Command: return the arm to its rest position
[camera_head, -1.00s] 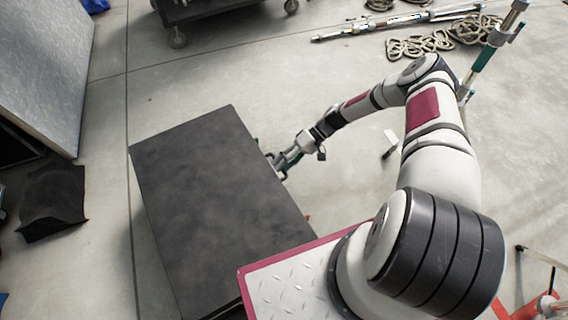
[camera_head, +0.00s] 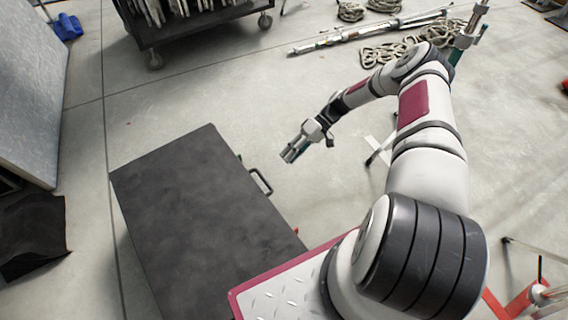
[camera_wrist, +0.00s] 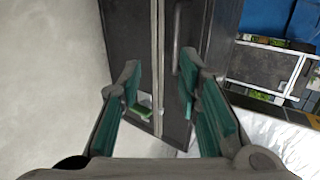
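My gripper (camera_head: 292,154) hangs at the end of my arm in the head view, just right of the dark box-like cabinet (camera_head: 205,220) and apart from it. In the wrist view my gripper's two green-padded fingers (camera_wrist: 160,100) stand apart with nothing held between them. Beyond the fingers the wrist view shows the cabinet's dark side (camera_wrist: 205,40) and its bar handle. The handle (camera_head: 261,182) also shows in the head view on the cabinet's right side, free of my gripper.
A wheeled cart (camera_head: 190,28) stands at the back. Metal poles (camera_head: 365,36) and coiled ropes (camera_head: 400,48) lie on the floor at the back right. A tilted grey panel (camera_head: 30,90) is at the left. Floor between cart and cabinet is clear.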

